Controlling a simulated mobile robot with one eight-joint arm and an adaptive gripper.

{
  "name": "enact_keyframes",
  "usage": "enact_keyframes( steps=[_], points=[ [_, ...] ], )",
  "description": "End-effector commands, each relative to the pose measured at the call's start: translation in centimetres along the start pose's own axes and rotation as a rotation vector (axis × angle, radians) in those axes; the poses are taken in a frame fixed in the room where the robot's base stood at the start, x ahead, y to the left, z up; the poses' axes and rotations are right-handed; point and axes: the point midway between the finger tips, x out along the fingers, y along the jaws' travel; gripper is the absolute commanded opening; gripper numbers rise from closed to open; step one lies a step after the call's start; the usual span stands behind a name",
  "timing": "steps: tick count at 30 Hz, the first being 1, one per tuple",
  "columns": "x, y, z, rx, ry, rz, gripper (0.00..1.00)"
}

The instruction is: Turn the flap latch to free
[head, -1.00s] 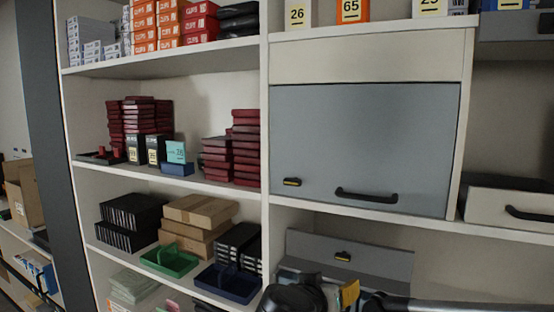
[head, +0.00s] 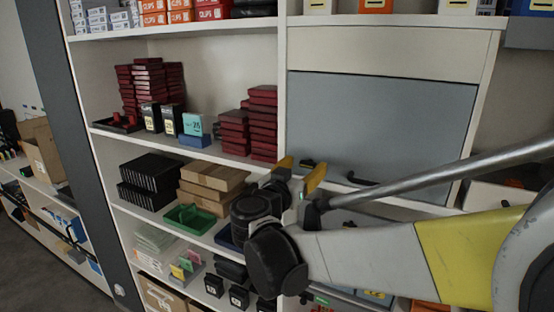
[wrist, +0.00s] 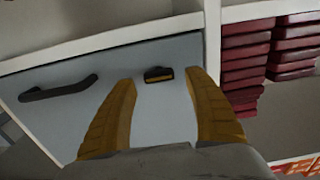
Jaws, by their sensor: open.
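The grey flap (head: 385,125) closes the upper compartment of the shelf unit; it also shows in the wrist view (wrist: 70,125). Its latch (wrist: 158,74) is a small black piece with a yellow strip near the flap's edge. In the head view the latch is mostly hidden behind my gripper (head: 301,170). A black bar handle (wrist: 58,88) sits beside the latch on the flap. My gripper's yellow fingers (wrist: 158,82) are open and empty. In the wrist view the latch lies between the fingertips; I cannot tell whether they touch the flap.
Stacks of dark red boxes (head: 263,125) stand on the shelf left of the flap. Below are brown cartons (head: 212,181), a green tray (head: 190,219) and black cases (head: 148,184). A shelf upright (head: 283,95) separates the two bays.

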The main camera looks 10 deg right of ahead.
Motion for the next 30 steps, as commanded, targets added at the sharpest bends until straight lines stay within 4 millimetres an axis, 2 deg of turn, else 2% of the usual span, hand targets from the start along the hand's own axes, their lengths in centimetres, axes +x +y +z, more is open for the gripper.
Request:
enact_keyframes(
  steps=[3, 6, 15, 17, 18, 20, 21, 30],
  points=[
    [1.6, 0.0, -0.1, 0.000, 0.000, 0.002, 0.61],
    [2.2, 0.0, 0.0, 0.000, 0.000, 0.001, 0.61],
    [2.4, 0.0, 0.0, 0.000, -0.001, 0.000, 0.61],
    [2.4, 0.0, 0.0, 0.000, -0.001, 0.000, 0.44],
    [2.4, 0.0, 0.0, 0.000, -0.001, 0.000, 0.32],
    [2.4, 0.0, 0.0, 0.000, -0.001, 0.000, 0.14],
    [2.4, 0.0, 0.0, 0.000, -0.001, 0.000, 0.08],
    [2.4, 0.0, 0.0, -0.006, 0.000, 0.000, 0.07]
  ],
)
